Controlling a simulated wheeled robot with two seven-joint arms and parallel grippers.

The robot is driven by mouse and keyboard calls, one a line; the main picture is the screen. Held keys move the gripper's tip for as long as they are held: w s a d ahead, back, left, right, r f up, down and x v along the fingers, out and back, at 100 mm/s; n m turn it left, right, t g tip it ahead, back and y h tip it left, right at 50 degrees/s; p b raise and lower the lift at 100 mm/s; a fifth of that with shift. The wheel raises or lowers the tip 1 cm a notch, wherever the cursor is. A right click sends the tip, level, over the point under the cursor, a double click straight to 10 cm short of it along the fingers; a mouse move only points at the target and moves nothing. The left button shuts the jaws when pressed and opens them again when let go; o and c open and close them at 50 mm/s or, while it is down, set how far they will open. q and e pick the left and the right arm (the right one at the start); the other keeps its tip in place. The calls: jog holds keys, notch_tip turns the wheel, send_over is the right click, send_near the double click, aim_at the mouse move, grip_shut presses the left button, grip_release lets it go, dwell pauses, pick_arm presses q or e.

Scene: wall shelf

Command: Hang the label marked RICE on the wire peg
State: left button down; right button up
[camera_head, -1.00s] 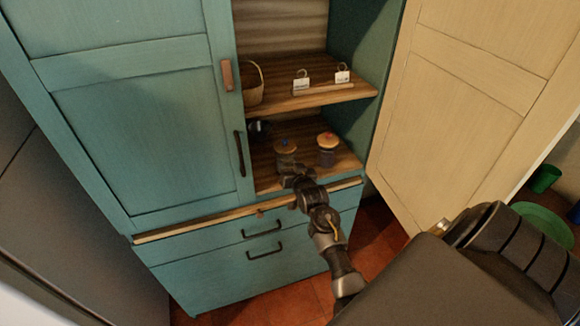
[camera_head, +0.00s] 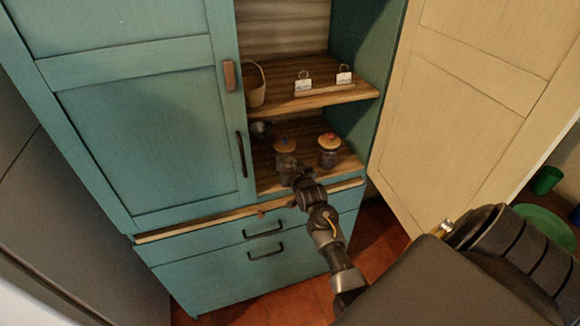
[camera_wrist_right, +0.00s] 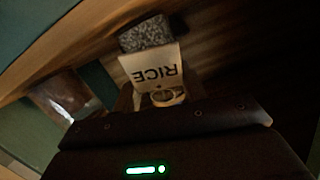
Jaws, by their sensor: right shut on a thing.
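My right gripper (camera_head: 286,166) is low in the cupboard opening, in front of the blue-knobbed jar (camera_head: 285,147). It is shut on the label marked RICE (camera_wrist_right: 155,72), a pale card with dark letters that appears upside down in the right wrist view, with a small ring at its lower edge. In the head view that label cannot be made out. Two other white labels, one left (camera_head: 303,84) and one right (camera_head: 344,77), stand with rings at the upper shelf's front. I cannot pick out the wire peg. My left gripper is not in view.
A red-knobbed jar (camera_head: 328,151) stands right of the blue-knobbed one, and a grey cup (camera_head: 262,129) stands behind left. A basket (camera_head: 255,86) sits on the upper shelf (camera_head: 330,97). The teal door (camera_head: 150,130) and open cream door (camera_head: 455,100) flank the opening.

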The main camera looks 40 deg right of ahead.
jog(key=shift+f, duration=0.4)
jog(key=shift+w+f, duration=0.1)
jog(key=shift+w, duration=0.05)
jog(key=shift+w+f, duration=0.1)
jog(key=shift+c, duration=0.8)
jog(key=o, duration=0.7)
jog(key=shift+c, duration=0.2)
jog(key=o, duration=0.5)
jog(key=shift+w+d+f, duration=0.1)
jog(key=shift+w+f, duration=0.05)
jog(key=shift+w, duration=0.15)
jog(key=shift+s+r, duration=0.25)
jog(key=b+v, duration=0.2)
jog(key=v, duration=0.8)
jog(key=shift+s+r, duration=0.1)
jog(key=shift+s, duration=0.1)
